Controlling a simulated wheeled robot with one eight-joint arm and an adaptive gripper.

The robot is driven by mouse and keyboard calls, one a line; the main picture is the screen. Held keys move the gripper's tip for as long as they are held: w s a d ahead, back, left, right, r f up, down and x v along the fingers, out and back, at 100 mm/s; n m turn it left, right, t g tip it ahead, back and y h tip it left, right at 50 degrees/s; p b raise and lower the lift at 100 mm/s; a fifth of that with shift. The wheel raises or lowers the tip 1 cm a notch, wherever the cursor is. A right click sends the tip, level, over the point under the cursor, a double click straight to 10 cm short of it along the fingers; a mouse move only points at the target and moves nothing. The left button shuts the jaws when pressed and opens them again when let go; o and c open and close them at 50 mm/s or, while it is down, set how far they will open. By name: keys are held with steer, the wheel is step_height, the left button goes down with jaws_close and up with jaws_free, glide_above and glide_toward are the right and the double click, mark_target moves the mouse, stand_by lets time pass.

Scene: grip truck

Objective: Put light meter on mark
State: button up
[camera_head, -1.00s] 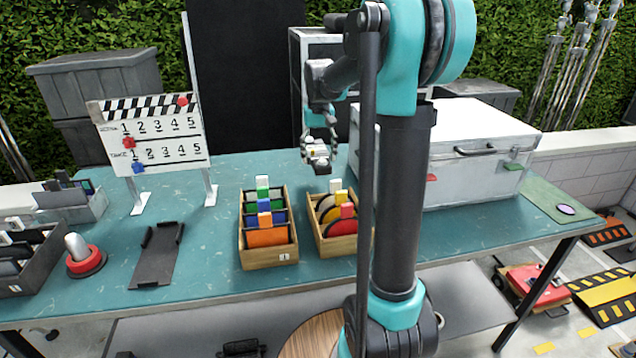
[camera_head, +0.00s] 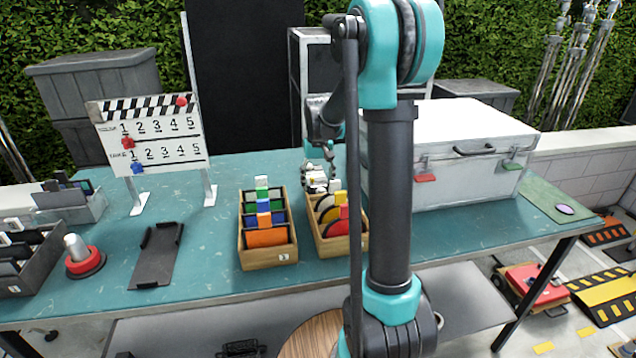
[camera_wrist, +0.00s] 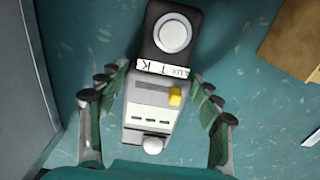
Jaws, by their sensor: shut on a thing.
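The light meter (camera_wrist: 150,122) is a grey device with a yellow button, a small white knob and a dark head with a round white disc; a label reads upside down. My gripper (camera_wrist: 160,82) is shut on it, a finger on each side, in the wrist view. In the head view my gripper (camera_head: 319,173) is over the table just behind the right wooden box, the meter small and pale between the fingers. A green mat (camera_head: 545,197) with a pale oval spot (camera_head: 565,210) lies at the table's right end; I cannot tell whether this is the mark.
Two wooden boxes (camera_head: 268,260) (camera_head: 343,248) of coloured cards stand at the table's middle front. A large silver case (camera_head: 440,185) stands close to the right of my gripper. A clapperboard (camera_head: 150,140), dark tray (camera_head: 157,258) and red-based knob (camera_head: 86,262) are left.

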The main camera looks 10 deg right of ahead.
steer(key=o, duration=1.4)
steer(key=shift+f, duration=0.1)
steer(key=shift+o, duration=0.2)
